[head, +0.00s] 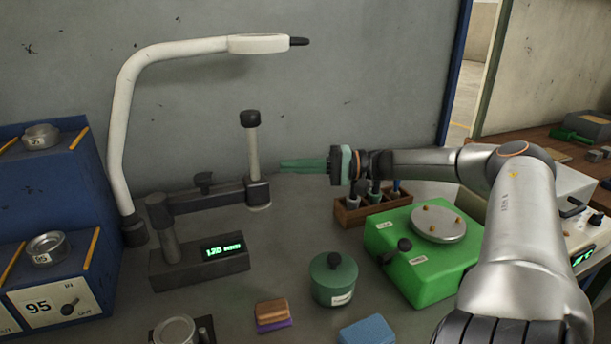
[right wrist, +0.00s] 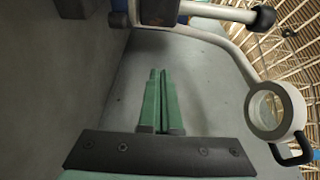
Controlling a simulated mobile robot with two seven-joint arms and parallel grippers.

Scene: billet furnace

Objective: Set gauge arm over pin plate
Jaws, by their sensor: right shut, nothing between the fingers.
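The gauge arm (head: 210,198) is a dark horizontal bar on a post, left of centre, above a dark base with a lit green display (head: 222,249). At its right end stands a pale upright rod (head: 254,150) with a black knob. The pin plate (head: 438,224) is a round silver disc with orange pins on a green box, right of the arm's end. My right gripper (head: 283,165) is shut and empty, its green fingers pointing left close to the rod; contact cannot be told. Its fingers (right wrist: 157,75) also show in the right wrist view. My left gripper is not in view.
A white lamp (head: 125,110) arches above the gauge at left. A wooden rack (head: 352,213) stands behind the green box (head: 385,240). A green lidded pot (head: 333,279), a brown-purple block (head: 272,315) and a blue block (head: 367,331) lie in front. A blue cabinet (head: 85,190) is at left.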

